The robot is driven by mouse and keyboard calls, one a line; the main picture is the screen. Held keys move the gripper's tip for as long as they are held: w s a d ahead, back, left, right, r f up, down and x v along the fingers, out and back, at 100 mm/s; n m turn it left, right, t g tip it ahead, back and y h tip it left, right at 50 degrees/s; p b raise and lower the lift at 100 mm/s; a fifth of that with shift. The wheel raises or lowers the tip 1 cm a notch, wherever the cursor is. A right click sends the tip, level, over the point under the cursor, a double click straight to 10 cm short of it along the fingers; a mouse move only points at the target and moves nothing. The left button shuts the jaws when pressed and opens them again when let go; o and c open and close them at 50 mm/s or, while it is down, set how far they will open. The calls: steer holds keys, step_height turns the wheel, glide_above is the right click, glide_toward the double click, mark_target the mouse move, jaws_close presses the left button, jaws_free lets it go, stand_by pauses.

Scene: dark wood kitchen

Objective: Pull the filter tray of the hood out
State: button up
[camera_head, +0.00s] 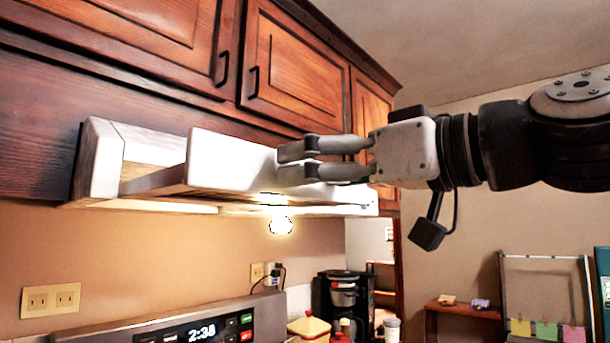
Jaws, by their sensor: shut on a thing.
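The white hood (105,160) is mounted under the wooden cabinets on the left. Its filter tray, with a white front panel (228,160), stands out from the hood body, with an open gap behind the panel. My gripper (283,162) reaches in from the right. Its two fingers are shut on the edge of the tray's front panel, one above the other. The part of the panel behind the fingers is hidden.
Wooden cabinet doors (296,72) with dark handles are above the hood. A lit bulb (280,226) shows beneath it. Below are a stove panel with a clock (200,332) and a coffee maker (342,297). The space right of the hood is open.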

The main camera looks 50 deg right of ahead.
steer(key=shift+s, duration=0.1)
steer(key=o, duration=1.6)
steer(key=s, duration=1.2)
